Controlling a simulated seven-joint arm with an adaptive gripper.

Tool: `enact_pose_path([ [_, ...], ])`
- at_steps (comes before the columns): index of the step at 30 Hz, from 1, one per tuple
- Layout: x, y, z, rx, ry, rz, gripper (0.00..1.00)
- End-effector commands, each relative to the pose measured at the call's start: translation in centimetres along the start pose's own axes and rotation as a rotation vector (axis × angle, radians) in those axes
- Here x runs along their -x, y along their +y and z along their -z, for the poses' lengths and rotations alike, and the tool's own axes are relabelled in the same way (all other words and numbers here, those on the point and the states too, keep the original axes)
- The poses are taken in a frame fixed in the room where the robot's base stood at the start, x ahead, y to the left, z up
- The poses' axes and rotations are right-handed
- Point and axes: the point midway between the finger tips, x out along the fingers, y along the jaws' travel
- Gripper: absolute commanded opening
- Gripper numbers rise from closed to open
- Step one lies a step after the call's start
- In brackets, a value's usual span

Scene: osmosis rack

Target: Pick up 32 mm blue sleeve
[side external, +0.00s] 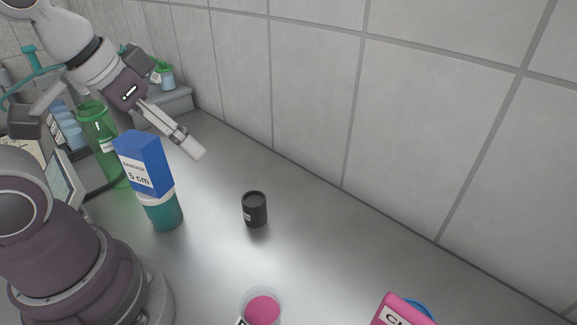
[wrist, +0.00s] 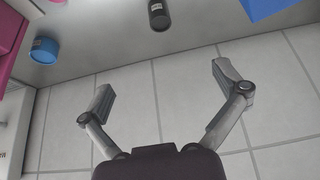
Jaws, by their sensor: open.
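A round blue piece, which looks like the blue sleeve (wrist: 44,50), shows at the left of the wrist view, near a pink object. In the side view only a blue curved rim (side external: 425,306) shows, partly hidden behind a pink box; its size label cannot be read. My gripper (side external: 195,149) is raised above the counter, at the upper left of the side view and far from the blue piece. In the wrist view my gripper (wrist: 165,82) has its fingers wide apart with nothing between them.
A black cylinder (side external: 255,209) stands mid-counter. A blue box (side external: 143,163) marked 5 cm appears above a teal container (side external: 163,212). A green bottle (side external: 98,140) stands behind them. The pink box (side external: 395,312) and a pink-filled cup (side external: 262,307) are in front. A tiled wall (side external: 400,100) bounds the counter.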

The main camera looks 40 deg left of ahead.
Motion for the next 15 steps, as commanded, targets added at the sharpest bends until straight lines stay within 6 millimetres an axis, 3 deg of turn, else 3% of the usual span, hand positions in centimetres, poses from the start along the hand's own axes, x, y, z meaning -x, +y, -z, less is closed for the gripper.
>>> enact_pose_path([
  [2,-0.1,0.4,0.6,-0.027,-0.005,-0.012,0.96],
  [5,-0.6,2.5,3.1,-0.145,-0.022,-0.064,0.96],
  [10,-4.0,10.7,7.9,-0.461,-0.054,-0.206,0.96],
  [12,-6.0,14.9,8.5,-0.590,-0.065,-0.268,0.96],
  [15,-8.9,21.0,7.8,-0.759,-0.078,-0.350,0.96],
])
